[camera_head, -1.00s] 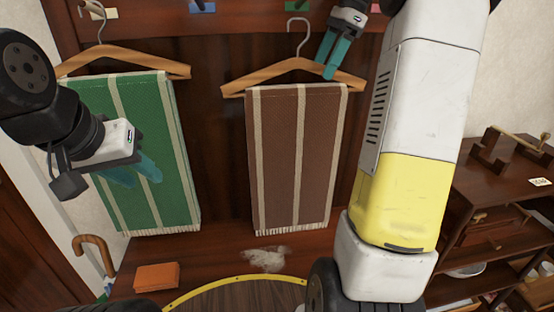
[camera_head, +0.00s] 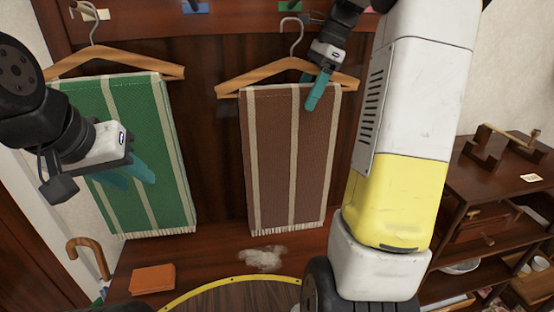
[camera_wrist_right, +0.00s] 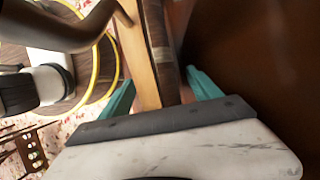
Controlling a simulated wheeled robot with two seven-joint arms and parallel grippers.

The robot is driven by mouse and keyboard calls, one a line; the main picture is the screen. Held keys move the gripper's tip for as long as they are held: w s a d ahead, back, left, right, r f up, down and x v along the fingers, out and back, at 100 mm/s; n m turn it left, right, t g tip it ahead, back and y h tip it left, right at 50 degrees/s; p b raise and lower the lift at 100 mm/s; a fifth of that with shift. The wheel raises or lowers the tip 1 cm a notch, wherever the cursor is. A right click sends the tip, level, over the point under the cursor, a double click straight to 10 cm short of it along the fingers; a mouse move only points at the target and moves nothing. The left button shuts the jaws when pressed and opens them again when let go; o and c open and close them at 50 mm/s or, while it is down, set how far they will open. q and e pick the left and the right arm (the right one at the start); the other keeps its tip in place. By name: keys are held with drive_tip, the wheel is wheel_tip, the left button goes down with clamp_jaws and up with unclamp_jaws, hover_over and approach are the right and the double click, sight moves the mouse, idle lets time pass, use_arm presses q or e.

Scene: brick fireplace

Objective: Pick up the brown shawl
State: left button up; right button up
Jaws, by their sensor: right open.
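The brown shawl (camera_head: 270,160), with cream stripes and a fringed lower edge, hangs over a wooden hanger (camera_head: 250,82) on the back panel. My right gripper (camera_head: 314,92) is at the shawl's upper right, by the hanger bar. In the right wrist view its teal fingers (camera_wrist_right: 160,92) stand apart, with the pale wooden hanger bar (camera_wrist_right: 138,60) and the shawl's folded edge (camera_wrist_right: 164,60) between them. My left gripper (camera_head: 130,178) has its fingers apart in front of the green striped shawl (camera_head: 170,185); I see no contact there.
The green shawl hangs on its own hanger (camera_head: 145,65) at the left. An orange box (camera_head: 153,278) and a pale fluffy patch (camera_head: 264,258) lie on the ledge below. A cane (camera_head: 88,245) leans at the left. A shelf unit (camera_head: 475,178) stands at the right.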

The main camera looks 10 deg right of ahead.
drive_tip(key=shift+f, duration=0.25)
idle(0.4)
clamp_jaws()
